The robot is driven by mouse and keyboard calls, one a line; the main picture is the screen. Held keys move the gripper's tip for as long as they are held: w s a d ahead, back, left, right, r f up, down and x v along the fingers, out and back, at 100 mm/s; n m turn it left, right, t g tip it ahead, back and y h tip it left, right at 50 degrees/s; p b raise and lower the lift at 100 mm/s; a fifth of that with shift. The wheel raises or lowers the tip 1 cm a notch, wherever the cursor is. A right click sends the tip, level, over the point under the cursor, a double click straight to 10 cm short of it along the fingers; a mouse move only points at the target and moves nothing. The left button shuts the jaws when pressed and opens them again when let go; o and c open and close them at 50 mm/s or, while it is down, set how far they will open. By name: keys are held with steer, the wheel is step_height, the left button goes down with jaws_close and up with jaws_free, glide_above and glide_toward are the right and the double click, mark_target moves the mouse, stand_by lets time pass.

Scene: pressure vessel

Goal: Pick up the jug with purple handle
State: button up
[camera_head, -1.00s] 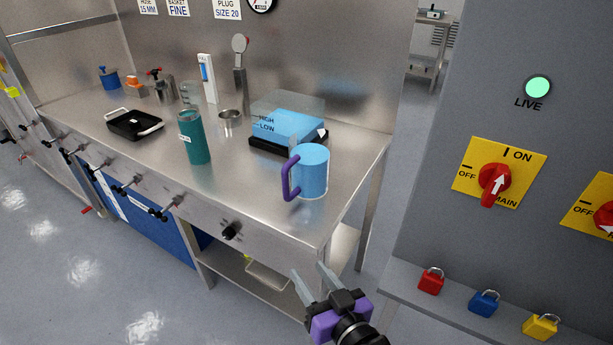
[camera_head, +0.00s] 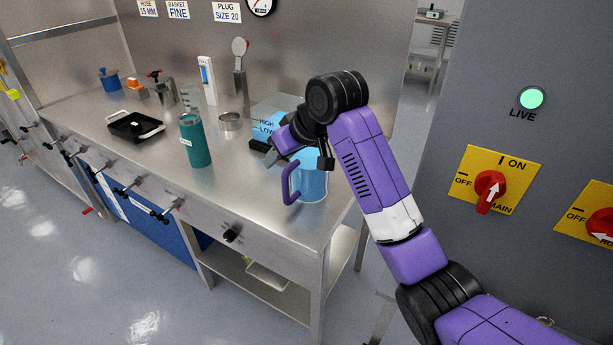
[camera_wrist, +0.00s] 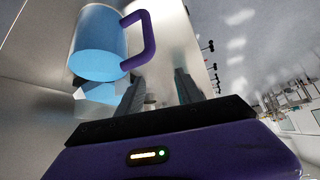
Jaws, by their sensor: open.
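The light-blue jug with a purple handle (camera_head: 314,180) stands upright at the right front corner of the steel bench (camera_head: 245,190). Its handle points left in the head view. My gripper (camera_wrist: 161,82) is open with nothing between its fingers. In the head view my arm reaches over the jug from the right and hides part of its top. In the wrist view the jug (camera_wrist: 97,45) is at upper left, and its handle (camera_wrist: 145,40) lies just above and beyond the fingertips. I cannot tell whether a finger touches it.
A blue box (camera_head: 268,125) sits behind the jug, partly hidden by my arm. A teal bottle (camera_head: 195,142) stands to the left, with a metal cup (camera_head: 229,122) and black tray (camera_head: 134,125) farther off. A grey switch panel (camera_head: 520,130) is at right.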

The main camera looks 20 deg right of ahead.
mark_target(285, 189)
steer(key=s+d+g, duration=0.2)
steer(key=s+g, duration=0.1)
steer(key=s, duration=0.1)
steer(key=shift+h, duration=0.4)
steer(key=p+x, duration=0.1)
steer(key=x, duration=1)
steer(key=shift+f, duration=0.3)
jaws_close()
stand_by(0.7)
